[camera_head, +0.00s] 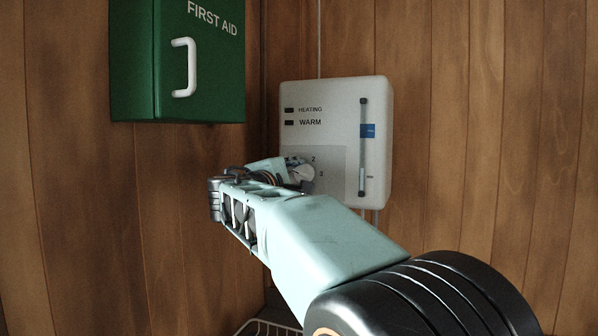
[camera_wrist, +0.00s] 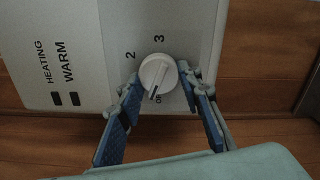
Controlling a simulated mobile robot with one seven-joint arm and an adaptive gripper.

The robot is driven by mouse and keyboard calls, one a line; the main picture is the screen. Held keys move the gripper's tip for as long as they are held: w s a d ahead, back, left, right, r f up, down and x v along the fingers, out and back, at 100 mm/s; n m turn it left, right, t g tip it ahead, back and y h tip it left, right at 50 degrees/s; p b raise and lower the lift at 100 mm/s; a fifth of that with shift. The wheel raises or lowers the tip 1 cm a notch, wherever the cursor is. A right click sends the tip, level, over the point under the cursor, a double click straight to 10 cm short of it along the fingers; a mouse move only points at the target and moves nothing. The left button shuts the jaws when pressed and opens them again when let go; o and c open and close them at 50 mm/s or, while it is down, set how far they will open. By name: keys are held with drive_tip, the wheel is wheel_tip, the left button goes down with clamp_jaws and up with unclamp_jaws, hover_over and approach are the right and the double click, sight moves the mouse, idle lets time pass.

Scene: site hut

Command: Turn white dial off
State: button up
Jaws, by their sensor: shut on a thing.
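The white dial (camera_wrist: 157,71) is on the front of a white heater control box (camera_head: 333,95). In the head view the dial (camera_head: 303,175) is partly hidden by my gripper (camera_head: 288,172). In the wrist view the blue-padded fingers of my gripper (camera_wrist: 159,82) are on either side of the dial, shut on it. The dial's dark pointer line is towards the bottom of the wrist view, near a small partly legible label. The numbers 2 and 3 are on the far side of the dial in that view.
A green first aid cabinet (camera_head: 180,60) with a white handle hangs on the wooden wall to the left. The box also has HEATING and WARM labels and a vertical slot (camera_head: 362,150) with a blue mark. A wire rack (camera_head: 262,327) shows low down.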

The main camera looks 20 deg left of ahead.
drive_tip(key=shift+f+n+p, duration=0.1)
drive_tip(key=shift+n+p, duration=0.7)
drive_tip(key=shift+n, duration=1.1)
drive_tip(key=o, duration=1.1)
drive_tip(key=shift+o, duration=0.2)
drive_tip(key=s+a, duration=0.1)
drive_tip(key=s, duration=1.1)
drive_tip(key=shift+a, duration=0.3)
